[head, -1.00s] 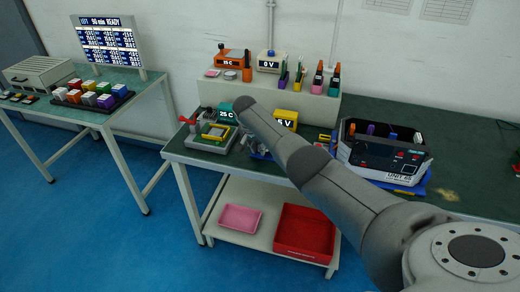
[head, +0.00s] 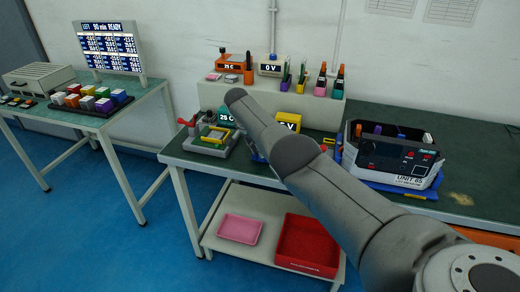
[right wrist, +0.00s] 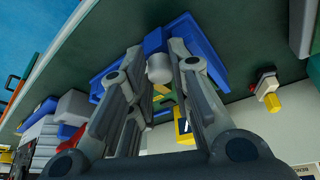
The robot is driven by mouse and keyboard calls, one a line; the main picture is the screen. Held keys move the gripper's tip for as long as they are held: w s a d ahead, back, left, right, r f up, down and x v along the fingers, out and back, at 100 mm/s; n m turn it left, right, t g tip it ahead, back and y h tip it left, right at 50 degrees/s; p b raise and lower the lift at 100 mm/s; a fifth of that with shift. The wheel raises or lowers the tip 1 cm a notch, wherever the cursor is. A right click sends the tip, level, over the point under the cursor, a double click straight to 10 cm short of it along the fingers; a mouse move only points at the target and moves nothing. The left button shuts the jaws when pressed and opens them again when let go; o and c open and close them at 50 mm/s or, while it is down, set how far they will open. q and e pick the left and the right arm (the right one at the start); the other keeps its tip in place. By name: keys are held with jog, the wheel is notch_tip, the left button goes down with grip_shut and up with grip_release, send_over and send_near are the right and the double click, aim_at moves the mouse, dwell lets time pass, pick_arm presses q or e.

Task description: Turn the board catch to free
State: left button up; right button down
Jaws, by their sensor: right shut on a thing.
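In the head view my right arm crosses the bench, and its gripper is almost wholly hidden behind the forearm. In the right wrist view my right gripper (right wrist: 158,58) is shut on a small piece with a blue block (right wrist: 155,40) and a pale grey round end (right wrist: 160,68). I cannot tell whether this piece is the board catch. A blue tray (right wrist: 110,75) lies behind the fingers. My left gripper is in neither view.
A dark unit in a blue tray (head: 424,196) stands right of my forearm. A shelf behind holds an orange box (head: 231,62), a 0 V box (head: 271,64) and pens. Pink (head: 240,229) and red trays (head: 308,243) lie below. A side table (head: 140,98) stands left.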

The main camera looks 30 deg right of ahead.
jog(key=shift+r, duration=0.1)
jog(key=c, duration=1.6)
grip_release()
jog(key=shift+o, duration=0.2)
jog(key=v, duration=1.2)
jog(key=shift+d, duration=0.1)
